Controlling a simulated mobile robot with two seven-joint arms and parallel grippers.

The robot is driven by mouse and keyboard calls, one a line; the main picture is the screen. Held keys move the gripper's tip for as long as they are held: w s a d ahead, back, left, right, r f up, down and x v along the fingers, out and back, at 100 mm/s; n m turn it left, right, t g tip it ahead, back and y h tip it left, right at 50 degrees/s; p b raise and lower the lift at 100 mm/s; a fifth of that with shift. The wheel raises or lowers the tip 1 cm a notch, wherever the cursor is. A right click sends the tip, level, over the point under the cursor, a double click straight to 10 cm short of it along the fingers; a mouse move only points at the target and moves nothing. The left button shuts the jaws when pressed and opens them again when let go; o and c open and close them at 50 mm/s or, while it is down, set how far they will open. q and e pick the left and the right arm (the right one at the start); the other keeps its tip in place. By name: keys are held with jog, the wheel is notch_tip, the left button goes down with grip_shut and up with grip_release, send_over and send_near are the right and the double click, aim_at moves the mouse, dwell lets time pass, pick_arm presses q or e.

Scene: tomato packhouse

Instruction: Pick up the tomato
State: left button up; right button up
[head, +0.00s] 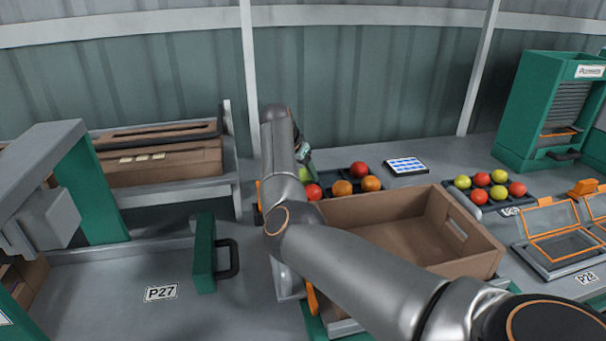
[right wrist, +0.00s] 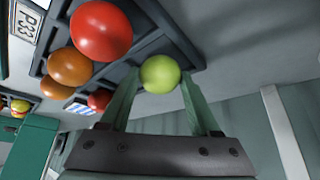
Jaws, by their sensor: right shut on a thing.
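A yellow-green tomato (right wrist: 160,74) sits between the two green fingers of my right gripper (right wrist: 159,80) in the right wrist view. The fingers are shut on its sides. In the head view the tomato (head: 304,174) is partly hidden behind my right arm, at the left end of a dark tray (head: 350,178). My right gripper (head: 305,158) is mostly covered there by the arm. I cannot tell whether the tomato is clear of the tray. A red tomato (head: 313,192) and orange ones (head: 343,188) lie beside it. My left gripper is not in view.
An open cardboard box (head: 470,252) stands in front of the tray. A blue-and-white panel (head: 407,166) lies behind it. Another tray of tomatoes (head: 459,197) is at the right, near a green machine (head: 535,115). A green handled block (head: 205,255) stands left of my arm.

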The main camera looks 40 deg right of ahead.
jog(key=shift+s+d+r, duration=0.1)
jog(key=shift+d+r, duration=0.1)
jog(key=shift+r, duration=0.2)
jog(key=r, duration=0.4)
jog(key=r+p, duration=0.1)
jog(key=r, duration=0.1)
jog(key=shift+s+d, duration=0.15)
jog(key=shift+d, duration=0.1)
jog(key=s+d, duration=0.4)
jog(key=d, duration=0.4)
jog(key=s+d, duration=0.5)
jog(key=d, duration=0.3)
jog(key=shift+d+p, duration=0.3)
jog(key=shift+p, duration=0.15)
jog(key=shift+a, duration=0.15)
send_over(303, 170)
jog(key=d, duration=0.1)
jog(key=shift+s+b, duration=0.35)
jog(key=shift+b, duration=0.05)
jog(key=shift+w+a+f, duration=0.25)
jog(key=shift+w+a, duration=0.05)
jog(key=shift+a, duration=0.25)
jog(key=shift+d+f+b, duration=0.1)
jog(key=shift+f+b, duration=0.35)
jog(key=shift+f, duration=1.8)
